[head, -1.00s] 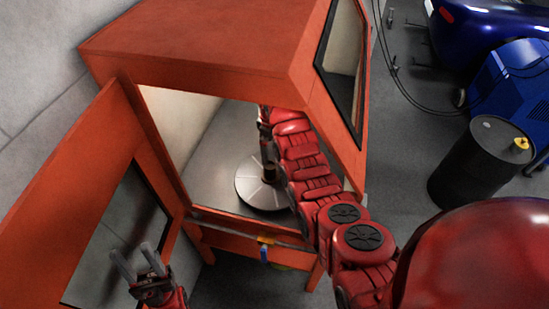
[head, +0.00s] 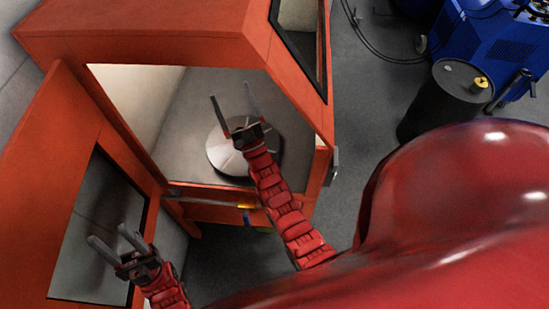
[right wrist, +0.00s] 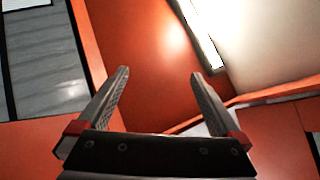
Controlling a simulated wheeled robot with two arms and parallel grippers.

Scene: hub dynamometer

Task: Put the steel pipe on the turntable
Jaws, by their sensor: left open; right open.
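The turntable (head: 218,160) is a pale round disc on the floor of the orange cabinet, seen through its open front. My right gripper (head: 230,91) is open, its fingers pointing up across the cabinet opening and its body overlapping the disc's right part in the head view. The right wrist view shows the same gripper (right wrist: 159,72) with nothing between its fingers. I cannot make out the steel pipe in either view; part of the turntable is hidden behind the gripper. My left gripper (head: 106,233) is open and empty at the lower left, in front of the cabinet's door.
The orange cabinet (head: 170,38) has a front sill (head: 210,200) and an open door (head: 70,130) on the left. A black drum (head: 440,105) and a blue machine (head: 500,55) stand at the right. Grey floor lies between.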

